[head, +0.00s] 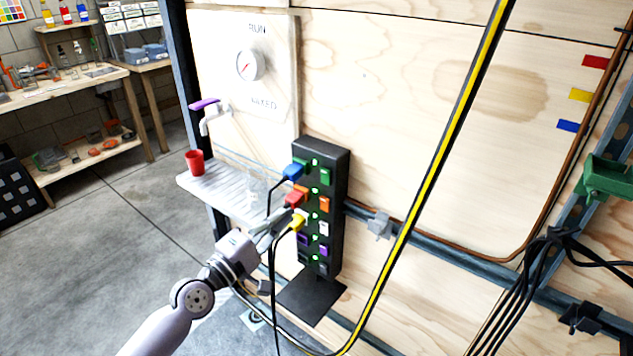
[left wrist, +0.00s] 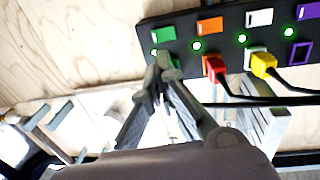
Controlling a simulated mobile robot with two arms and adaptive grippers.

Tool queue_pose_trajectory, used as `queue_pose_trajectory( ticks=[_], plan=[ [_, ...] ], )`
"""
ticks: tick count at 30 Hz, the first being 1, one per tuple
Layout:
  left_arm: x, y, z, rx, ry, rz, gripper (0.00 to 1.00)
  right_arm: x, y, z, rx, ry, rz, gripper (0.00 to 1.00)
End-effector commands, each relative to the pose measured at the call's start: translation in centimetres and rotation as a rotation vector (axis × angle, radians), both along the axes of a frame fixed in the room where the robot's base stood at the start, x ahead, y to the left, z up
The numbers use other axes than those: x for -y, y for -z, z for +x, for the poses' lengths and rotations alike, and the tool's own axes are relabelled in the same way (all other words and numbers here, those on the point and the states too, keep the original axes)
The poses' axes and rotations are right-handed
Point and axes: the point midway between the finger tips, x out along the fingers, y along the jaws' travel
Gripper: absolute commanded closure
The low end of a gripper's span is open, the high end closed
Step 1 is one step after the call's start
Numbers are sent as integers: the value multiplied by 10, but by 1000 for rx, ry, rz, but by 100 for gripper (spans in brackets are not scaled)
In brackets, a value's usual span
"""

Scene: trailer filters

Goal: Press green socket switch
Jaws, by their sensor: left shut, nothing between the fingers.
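The green switch (head: 324,174) is at the top right of a black socket strip (head: 333,160) on the plywood wall. In the left wrist view the green switch (left wrist: 163,34) shows just beyond my fingertips, beside a lit green lamp. My left gripper (head: 286,216) is shut and empty, with its tips at the strip's left side in the head view. In the left wrist view its tips (left wrist: 164,62) overlap the strip's edge below the green switch; I cannot tell whether they touch it. The blue plug (head: 293,172) sits beside the green switch. My right gripper is not in view.
Red (head: 295,199) and yellow (head: 297,221) plugs with black cables are close to my left gripper. Orange, white and purple switches are in the green switch's row. A shelf with a red cup (head: 195,162) is left; a yellow-black strip (head: 430,180) crosses at right.

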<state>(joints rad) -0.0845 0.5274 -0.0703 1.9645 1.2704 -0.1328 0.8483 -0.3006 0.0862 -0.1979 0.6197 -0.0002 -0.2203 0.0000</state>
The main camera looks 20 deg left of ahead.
Motion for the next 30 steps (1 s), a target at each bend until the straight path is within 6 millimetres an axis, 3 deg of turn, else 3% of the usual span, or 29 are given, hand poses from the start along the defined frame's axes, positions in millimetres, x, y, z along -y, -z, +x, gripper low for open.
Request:
queue_pose_trajectory(
  ticks=[5,21,30],
  plan=[
    [6,-5,17,2,-2,-1,100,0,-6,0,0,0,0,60],
    [40,-15,111,1,0,1,100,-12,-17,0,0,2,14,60],
    [47,-17,129,0,0,1,100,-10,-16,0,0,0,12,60]
  ],
)
